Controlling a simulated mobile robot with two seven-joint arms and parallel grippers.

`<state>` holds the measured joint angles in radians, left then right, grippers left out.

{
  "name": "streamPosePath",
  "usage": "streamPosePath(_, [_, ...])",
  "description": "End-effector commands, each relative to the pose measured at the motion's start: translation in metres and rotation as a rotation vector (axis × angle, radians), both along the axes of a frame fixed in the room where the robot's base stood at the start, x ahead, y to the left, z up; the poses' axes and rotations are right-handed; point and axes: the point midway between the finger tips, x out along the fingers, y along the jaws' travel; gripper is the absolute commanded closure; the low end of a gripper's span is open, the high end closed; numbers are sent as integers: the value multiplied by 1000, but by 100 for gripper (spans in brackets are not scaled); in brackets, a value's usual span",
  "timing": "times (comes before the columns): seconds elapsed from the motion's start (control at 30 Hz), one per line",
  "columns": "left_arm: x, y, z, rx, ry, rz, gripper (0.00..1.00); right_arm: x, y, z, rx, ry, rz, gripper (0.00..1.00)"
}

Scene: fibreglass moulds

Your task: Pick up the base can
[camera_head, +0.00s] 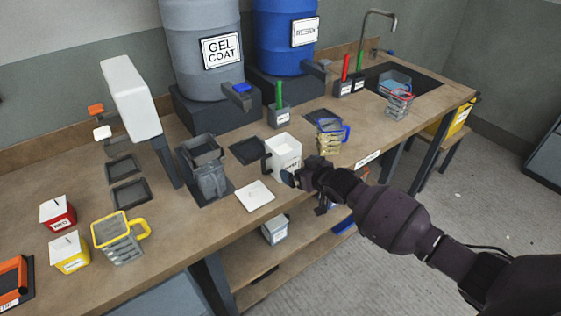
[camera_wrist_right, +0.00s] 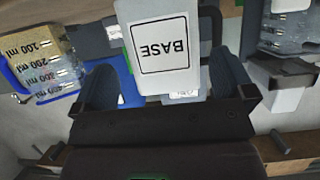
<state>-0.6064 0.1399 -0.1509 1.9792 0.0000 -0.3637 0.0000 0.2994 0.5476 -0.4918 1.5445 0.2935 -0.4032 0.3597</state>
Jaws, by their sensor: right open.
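The base can (camera_head: 285,148) is a white, open-topped container with a dark handle on its left side. It stands upright near the front edge of the workbench. In the right wrist view the can (camera_wrist_right: 160,50) shows its "BASE" label upside down, between the two fingers. My right gripper (camera_head: 293,178) is at the can's front, low on its right side. In its own wrist view the right gripper (camera_wrist_right: 162,72) is open, with a finger on each side of the can. I cannot tell whether either finger touches it. My left gripper is not in view.
A blue-rimmed jug (camera_head: 329,137) with yellowish contents stands close to the can's right. A white square tile (camera_head: 255,195) lies to its front left, and a grey container (camera_head: 205,170) stands further left. Grey and blue drums (camera_head: 203,50) are behind. A lower shelf holds another container (camera_head: 274,230).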

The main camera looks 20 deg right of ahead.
Motion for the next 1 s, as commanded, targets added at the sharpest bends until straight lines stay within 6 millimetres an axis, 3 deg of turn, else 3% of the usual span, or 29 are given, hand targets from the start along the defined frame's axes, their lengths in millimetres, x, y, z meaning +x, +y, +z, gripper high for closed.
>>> streamPosePath(0.27, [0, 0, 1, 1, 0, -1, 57, 13, 5, -4, -1, 0, -1, 0])
streamPosePath(0.6, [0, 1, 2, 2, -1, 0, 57, 47, 20, -14, -1, 0, 0, 0])
streamPosePath(1.0, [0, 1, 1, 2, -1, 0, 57, 54, 22, -18, -2, -1, 1, 0])
